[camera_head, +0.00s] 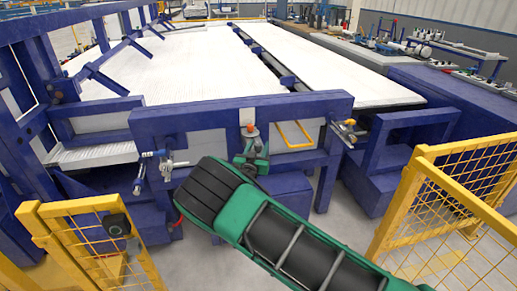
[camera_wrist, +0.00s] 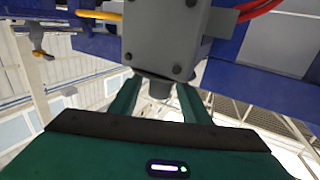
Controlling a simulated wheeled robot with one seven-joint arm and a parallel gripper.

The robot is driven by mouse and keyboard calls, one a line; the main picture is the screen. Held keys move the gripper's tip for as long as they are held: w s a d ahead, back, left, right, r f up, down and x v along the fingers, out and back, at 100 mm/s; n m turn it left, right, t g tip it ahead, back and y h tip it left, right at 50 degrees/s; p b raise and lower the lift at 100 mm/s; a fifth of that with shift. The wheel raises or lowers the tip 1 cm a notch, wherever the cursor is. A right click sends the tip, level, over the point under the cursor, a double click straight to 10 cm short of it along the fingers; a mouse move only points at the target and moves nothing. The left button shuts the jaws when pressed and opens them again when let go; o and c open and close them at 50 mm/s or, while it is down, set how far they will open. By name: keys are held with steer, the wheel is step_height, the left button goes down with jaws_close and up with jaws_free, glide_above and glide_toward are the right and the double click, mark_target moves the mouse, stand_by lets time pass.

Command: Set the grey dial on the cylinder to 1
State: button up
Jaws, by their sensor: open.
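A grey block with bolts (camera_wrist: 165,35) fills the top middle of the wrist view. A short, dark grey round part, which looks like the dial (camera_wrist: 159,88), sticks out below it. My gripper (camera_wrist: 158,92) is open, with one green finger on each side of this part. I cannot tell whether the fingers touch it. No numbers or dial marking can be read. In the head view, my gripper (camera_head: 251,160) is at the front of the blue machine, just below a small grey and orange fitting (camera_head: 250,131). My arm hides part of the area below.
The blue machine frame (camera_head: 180,120) stands close around my gripper. A yellow handle (camera_head: 294,134) is to the right of it, and metal valve fittings (camera_head: 167,160) are to the left. Yellow mesh fences (camera_head: 445,200) stand at both sides in front.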

steer(key=shift+c, duration=0.3)
steer(key=c, duration=1)
